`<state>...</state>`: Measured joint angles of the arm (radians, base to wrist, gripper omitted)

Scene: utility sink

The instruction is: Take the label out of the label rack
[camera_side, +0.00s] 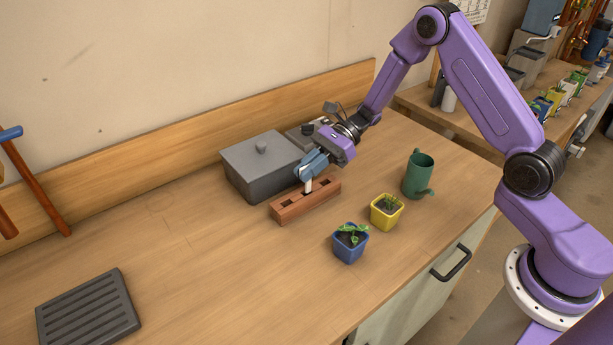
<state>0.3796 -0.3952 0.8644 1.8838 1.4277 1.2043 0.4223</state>
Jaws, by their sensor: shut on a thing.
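The label rack (285,211) is a reddish-brown block with dark slots in its top, lying on the wooden bench. A white label (308,186) stands upright at the rack's middle, its lower end at a slot. My gripper (308,175) is above the rack, pointing down, with its blue-grey fingers shut on the label's upper part. The fingers hide the top of the label. I cannot tell how deep its lower end sits in the slot.
A grey lidded box (255,172) stands close behind the rack. A blue pot (350,246), a yellow pot (386,213) and a green watering can (418,176) stand to the right. A dark ribbed tray (88,312) lies front left. The bench's left-middle is clear.

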